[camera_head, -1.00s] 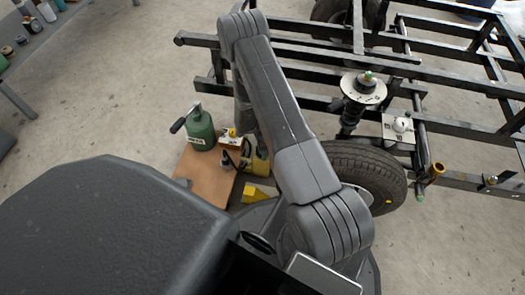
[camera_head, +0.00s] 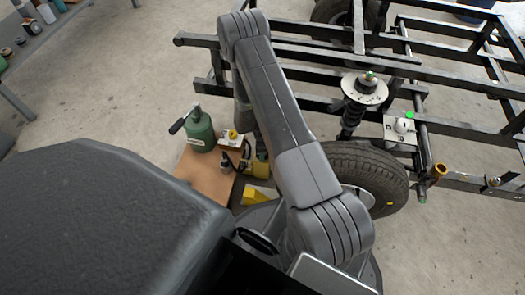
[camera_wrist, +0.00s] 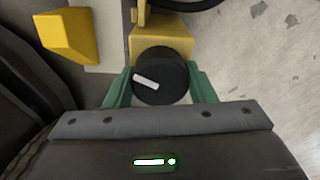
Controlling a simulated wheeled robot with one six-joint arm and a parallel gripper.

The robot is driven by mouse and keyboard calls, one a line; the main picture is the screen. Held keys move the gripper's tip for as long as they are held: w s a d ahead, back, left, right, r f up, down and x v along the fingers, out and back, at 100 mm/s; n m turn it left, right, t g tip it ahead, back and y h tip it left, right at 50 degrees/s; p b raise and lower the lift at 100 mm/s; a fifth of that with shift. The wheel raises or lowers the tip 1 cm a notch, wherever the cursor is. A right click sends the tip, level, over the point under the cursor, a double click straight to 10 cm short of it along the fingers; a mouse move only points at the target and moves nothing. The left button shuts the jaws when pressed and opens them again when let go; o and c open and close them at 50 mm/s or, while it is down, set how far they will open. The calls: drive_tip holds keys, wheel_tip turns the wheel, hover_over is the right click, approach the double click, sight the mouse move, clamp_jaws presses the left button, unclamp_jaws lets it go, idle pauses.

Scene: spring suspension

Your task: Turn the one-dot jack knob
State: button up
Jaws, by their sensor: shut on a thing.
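A round black knob (camera_wrist: 160,77) with a white pointer bar sits on a yellow block in the wrist view. My gripper (camera_wrist: 160,86) is shut on it, one green finger on each side. The pointer bar slants from upper left to lower right. I see no dot mark on the knob, so I cannot tell its dot count. In the head view my arm hides most of the gripper and the knob. The yellow jack (camera_head: 260,168) shows only partly there, beside the wooden board.
A yellow wedge (camera_wrist: 68,36) lies left of the knob. The tyre (camera_head: 365,172) and black frame (camera_head: 455,131) are to the right.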

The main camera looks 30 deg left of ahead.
drive_tip(key=o, duration=1)
wheel_tip(320, 180, up, 14)
drive_tip(key=p, duration=0.4)
drive_tip(key=shift+p, duration=0.35)
drive_tip(key=shift+f, duration=0.1)
wheel_tip(320, 180, down, 14)
drive_tip(key=b, duration=0.4)
drive_tip(key=shift+b, duration=0.35)
